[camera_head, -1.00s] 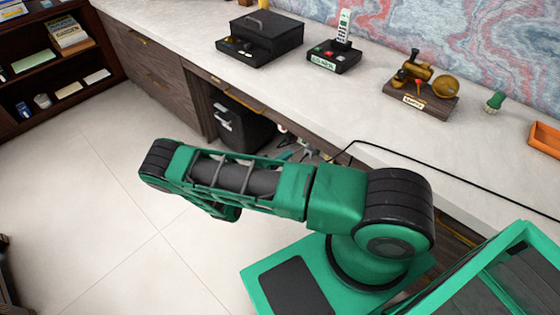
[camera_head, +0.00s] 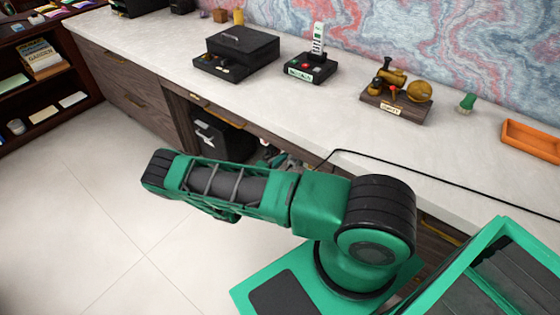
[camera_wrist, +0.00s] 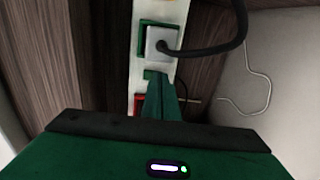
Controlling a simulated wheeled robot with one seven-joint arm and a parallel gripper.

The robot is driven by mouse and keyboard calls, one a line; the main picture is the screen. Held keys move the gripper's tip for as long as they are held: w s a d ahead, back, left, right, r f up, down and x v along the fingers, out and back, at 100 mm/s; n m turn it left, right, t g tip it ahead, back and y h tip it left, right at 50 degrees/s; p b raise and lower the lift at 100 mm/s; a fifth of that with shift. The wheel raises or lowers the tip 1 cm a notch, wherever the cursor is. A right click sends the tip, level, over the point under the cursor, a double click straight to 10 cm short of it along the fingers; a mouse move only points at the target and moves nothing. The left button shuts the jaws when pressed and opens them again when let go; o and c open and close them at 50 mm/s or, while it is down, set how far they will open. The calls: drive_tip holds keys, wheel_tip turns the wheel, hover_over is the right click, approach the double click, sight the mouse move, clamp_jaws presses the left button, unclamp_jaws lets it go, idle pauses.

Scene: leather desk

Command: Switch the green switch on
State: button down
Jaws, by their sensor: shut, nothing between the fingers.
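In the wrist view a white power strip (camera_wrist: 171,12) runs up the picture against dark wood. A green-framed socket (camera_wrist: 145,37) holds a pale grey plug (camera_wrist: 155,48) with a thick black cable. Just below it is a small green patch, apparently the green switch (camera_wrist: 150,74), partly covered by my fingers. I cannot tell its position. A red-framed part (camera_wrist: 139,103) lies lower, left of my fingers. My gripper (camera_wrist: 162,84) is shut and empty, its tips at or very near the green patch; contact is unclear. In the head view my arm reaches under the desk.
A pale desk top (camera_head: 300,115) lies above the opening, with a black box (camera_head: 237,52), a phone dock (camera_head: 308,68) and a brass model (camera_head: 398,95). A black bin (camera_head: 218,135) stands under the desk. A black cable (camera_head: 425,175) crosses the desk.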

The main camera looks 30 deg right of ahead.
drive_tip(key=shift+d, duration=0.2)
drive_tip(key=s+a+f, duration=0.1)
drive_tip(key=s+a, duration=0.1)
drive_tip(key=a, duration=0.4)
drive_tip(key=s+a+f, duration=0.1)
drive_tip(key=s+a, duration=0.1)
drive_tip(key=a, duration=0.5)
drive_tip(key=shift+s+a, duration=0.2)
drive_tip(key=shift+s, duration=0.1)
